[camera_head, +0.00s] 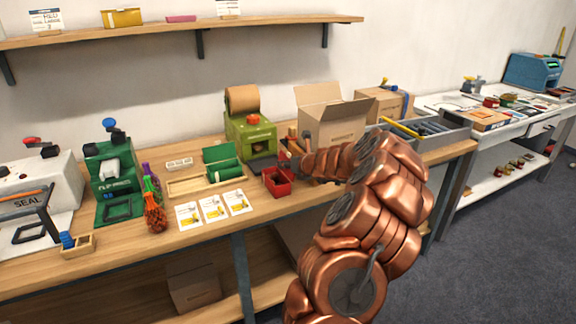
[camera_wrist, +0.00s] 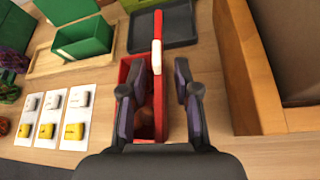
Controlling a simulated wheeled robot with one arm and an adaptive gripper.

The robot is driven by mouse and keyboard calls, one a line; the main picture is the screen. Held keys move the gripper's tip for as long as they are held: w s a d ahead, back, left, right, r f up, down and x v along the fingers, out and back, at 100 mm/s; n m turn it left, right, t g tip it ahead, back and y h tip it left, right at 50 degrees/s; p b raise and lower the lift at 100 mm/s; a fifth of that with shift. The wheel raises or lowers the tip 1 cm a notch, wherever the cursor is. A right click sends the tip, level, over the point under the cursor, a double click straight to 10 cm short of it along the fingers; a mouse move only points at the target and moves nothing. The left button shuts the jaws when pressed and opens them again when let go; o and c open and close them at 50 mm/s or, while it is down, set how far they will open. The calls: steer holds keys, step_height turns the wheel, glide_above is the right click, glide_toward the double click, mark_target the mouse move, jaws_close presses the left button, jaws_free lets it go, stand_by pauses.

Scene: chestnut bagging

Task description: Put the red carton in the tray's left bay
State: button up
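The red carton (camera_head: 278,182) is a small open-topped box on the workbench; it also shows in the wrist view (camera_wrist: 168,118), with something brown inside. My gripper (camera_wrist: 161,75) is open above it. The left finger overlaps the carton's inside in the wrist view and the right finger lies beyond its right wall, with a gap between them. I cannot tell whether either touches. In the head view my gripper (camera_head: 293,160) is partly hidden by my arm. The wooden tray (camera_head: 185,188) lies to the left, with a green carton (camera_head: 225,170) in its right part; its left part looks empty.
Several picture cards (camera_head: 213,208) lie in front of the tray. A green machine (camera_head: 250,138) with a brown roll stands behind the carton. A cardboard box (camera_head: 335,125) stands close to the right. A dark flat plate (camera_wrist: 185,25) lies beyond the carton.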

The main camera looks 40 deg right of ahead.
steer(key=shift+r, duration=0.15)
steer(key=v, duration=1.2)
steer(key=w+a+r+n+g+y, duration=0.2)
steer(key=a+n+y, duration=0.2)
steer(key=a+n, duration=0.85)
steer(key=w+a+r+n+g+y, duration=0.15)
steer(key=a+n+y, duration=0.3)
steer(key=a, duration=1.55)
steer(key=s+a+f+n+g, duration=0.2)
steer(key=s+a+n+g, duration=0.1)
steer(key=s+a+n, duration=0.45)
steer(key=s+a+f+n+g, duration=0.2)
steer(key=s+a+n+g, duration=0.2)
steer(key=s+a+n, duration=0.4)
steer(key=s+a+f+n+g+h, duration=0.1)
steer(key=s+n+g+h, duration=0.1)
steer(key=s, duration=0.6)
steer(key=shift+f+n+h, duration=0.25)
steer(key=shift+n+h, duration=0.1)
steer(key=shift+n, duration=0.4)
steer(key=shift+o, duration=0.2)
steer(key=s+d+f+n+g+h, duration=0.1)
steer(key=s+d+n+g+h, duration=0.1)
steer(key=s, duration=0.7)
steer(key=d+n+h, duration=0.1)
steer(key=d+n, duration=0.1)
steer(key=n, duration=0.1)
steer(key=shift+s+d+n, duration=0.15)
steer(key=shift+s+n, duration=0.1)
steer(key=shift+n, duration=0.05)
